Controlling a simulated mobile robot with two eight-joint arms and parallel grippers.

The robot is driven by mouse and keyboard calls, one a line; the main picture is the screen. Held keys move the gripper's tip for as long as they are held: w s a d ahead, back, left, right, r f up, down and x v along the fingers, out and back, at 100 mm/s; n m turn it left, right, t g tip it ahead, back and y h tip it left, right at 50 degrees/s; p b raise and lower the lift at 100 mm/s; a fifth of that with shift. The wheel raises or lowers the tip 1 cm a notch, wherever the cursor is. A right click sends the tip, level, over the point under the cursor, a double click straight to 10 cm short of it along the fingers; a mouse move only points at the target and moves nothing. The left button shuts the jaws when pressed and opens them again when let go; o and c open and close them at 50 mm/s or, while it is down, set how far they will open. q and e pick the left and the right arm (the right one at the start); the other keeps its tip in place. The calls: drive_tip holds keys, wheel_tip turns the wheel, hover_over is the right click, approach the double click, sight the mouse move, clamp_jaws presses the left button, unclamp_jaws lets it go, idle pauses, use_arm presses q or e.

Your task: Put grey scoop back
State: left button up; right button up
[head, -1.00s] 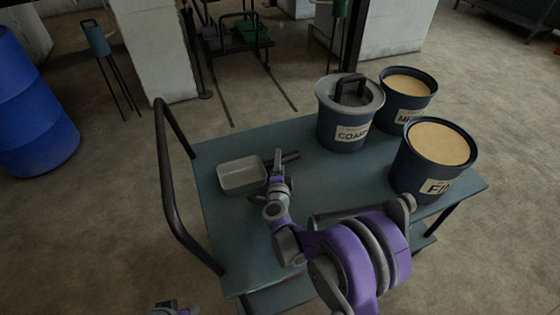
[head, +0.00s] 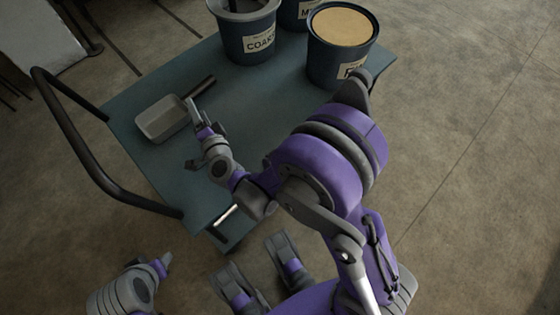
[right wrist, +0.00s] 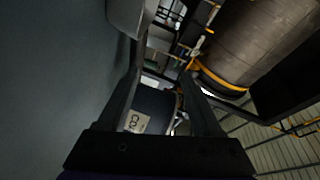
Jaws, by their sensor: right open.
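The grey scoop (head: 160,120) lies on the blue-green cart top (head: 185,190), its dark handle (head: 202,86) pointing up and right toward the buckets. My right gripper (head: 191,136) is open and empty just right of the scoop's pan, near the handle's base. In the right wrist view its two fingers (right wrist: 165,70) stand apart with nothing between them. A grey surface, likely the scoop (right wrist: 125,14), shows at the top left there. My left gripper (head: 160,266) shows in part at the lower left, off the cart; its jaw opening is unclear.
Labelled buckets stand at the cart's far side: COARSE (head: 246,42), a sand-filled one (head: 340,62) to its right, and another (head: 298,14) behind, cut by the frame. The black cart handle (head: 68,140) rises at left.

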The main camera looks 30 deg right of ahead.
drive_tip(key=s+a+r+n+g+y, duration=0.1)
drive_tip(key=s+r+n+g+y, duration=0.4)
drive_tip(key=s+n, duration=0.45)
drive_tip(key=s+d+f+n+g+h, duration=0.1)
drive_tip(key=s+d+f+n+g, duration=0.2)
drive_tip(key=s, duration=0.7)
drive_tip(key=s+d+f+n+g+h, duration=0.2)
drive_tip(key=s+d, duration=0.5)
drive_tip(key=s, duration=0.4)
wheel_tip(320, 180, down, 2)
drive_tip(key=shift+d+f+n+g+h, duration=0.25)
drive_tip(key=shift+n+g, duration=0.3)
drive_tip(key=shift+g, duration=0.65)
